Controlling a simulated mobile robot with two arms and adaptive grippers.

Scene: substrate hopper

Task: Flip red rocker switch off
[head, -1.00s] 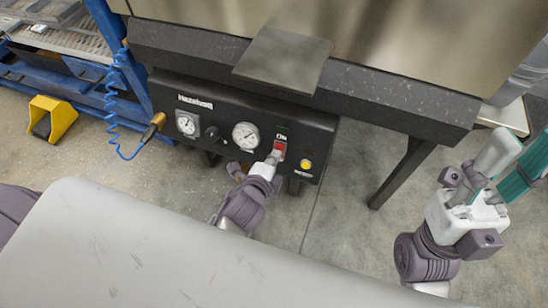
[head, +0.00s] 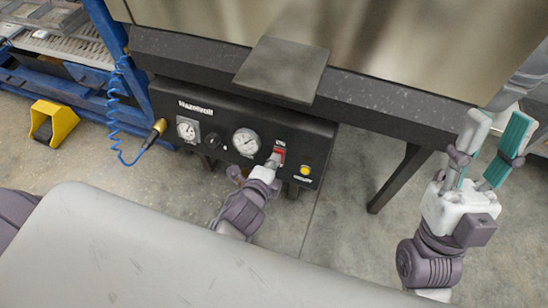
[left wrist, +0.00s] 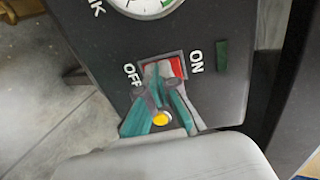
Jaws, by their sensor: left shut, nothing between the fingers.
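The red rocker switch (head: 280,153) sits on the black control panel (head: 222,116), right of the larger gauge. In the left wrist view, its red face (left wrist: 177,67) shows on the side marked ON. My left gripper (head: 271,161) is shut and empty, with its tips at the switch. In the left wrist view, the fingertips (left wrist: 158,72) cover the side marked OFF. They appear to touch the switch, but the exact contact is hidden. My right gripper (head: 498,128) is open and empty at the far right, away from the panel.
A yellow button (head: 305,170) lies just right of and below the switch. Two gauges (head: 246,141) and a black knob (head: 211,138) are to its left. A plate (head: 283,69) juts out above the panel. A blue coiled hose (head: 115,105) hangs at left.

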